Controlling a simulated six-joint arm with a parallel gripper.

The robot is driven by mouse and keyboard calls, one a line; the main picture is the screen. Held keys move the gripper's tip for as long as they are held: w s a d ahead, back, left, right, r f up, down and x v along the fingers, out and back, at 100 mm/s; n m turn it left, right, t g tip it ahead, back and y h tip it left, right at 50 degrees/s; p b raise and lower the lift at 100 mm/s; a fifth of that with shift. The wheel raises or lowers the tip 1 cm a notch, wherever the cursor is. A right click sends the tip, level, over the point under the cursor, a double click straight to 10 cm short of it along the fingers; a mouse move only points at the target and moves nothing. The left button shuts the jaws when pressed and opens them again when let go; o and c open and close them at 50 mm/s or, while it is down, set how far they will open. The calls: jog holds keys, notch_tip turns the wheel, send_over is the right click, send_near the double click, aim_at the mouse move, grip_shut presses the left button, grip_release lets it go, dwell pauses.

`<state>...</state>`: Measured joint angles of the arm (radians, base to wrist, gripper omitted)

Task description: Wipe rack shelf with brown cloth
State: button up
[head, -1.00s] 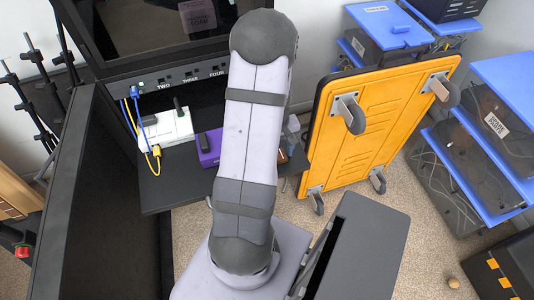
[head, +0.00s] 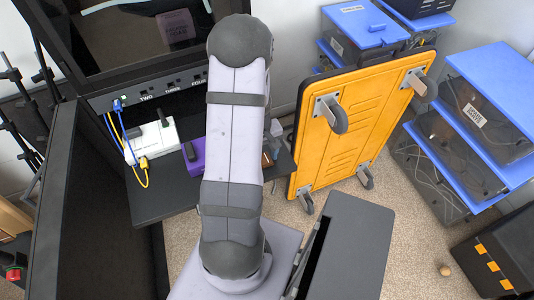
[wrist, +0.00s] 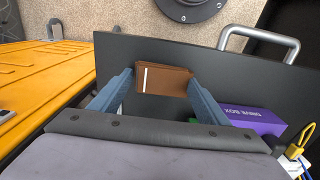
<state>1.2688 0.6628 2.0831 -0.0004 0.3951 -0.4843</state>
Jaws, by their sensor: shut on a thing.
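The brown cloth (wrist: 165,80) is a folded rectangular pad with a white stripe, held between the two blue-grey fingers of my gripper (wrist: 162,82) in the wrist view. A small brown part of the cloth (head: 266,159) shows just right of my arm in the head view, where my gripper is mostly hidden. The dark rack shelf (head: 160,200) extends below the rack's socket panel. In the wrist view the shelf (wrist: 220,65) lies beneath the cloth. I cannot tell whether the cloth touches it.
A purple box (head: 195,155) and a white power unit (head: 150,142) with blue and yellow cables sit on the shelf. An orange wheeled cart (head: 355,115) leans to the right. The black rack door (head: 85,200) stands open at left.

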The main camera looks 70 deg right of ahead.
jog(key=shift+w+a+p, duration=0.55)
jog(key=shift+w+a, duration=2.1)
jog(key=shift+a, duration=0.1)
notch_tip(320, 180, up, 8)
jog(key=p, duration=0.6)
jog(key=shift+p, duration=0.35)
jog(key=w+a+r+n, duration=0.2)
jog(key=w+a, duration=0.3)
jog(key=w, duration=0.2)
jog(key=w+a+r+n, duration=0.3)
jog(key=w+a, duration=0.3)
jog(key=w, duration=0.1)
jog(key=w+a+r+n, duration=0.2)
jog(key=w+a, duration=0.1)
jog(key=a, duration=0.6)
jog(key=w+a+r+n, duration=0.2)
jog(key=w+a, duration=0.1)
jog(key=a, duration=0.6)
jog(key=shift+w+r, duration=0.3)
jog(key=shift+d, duration=0.1)
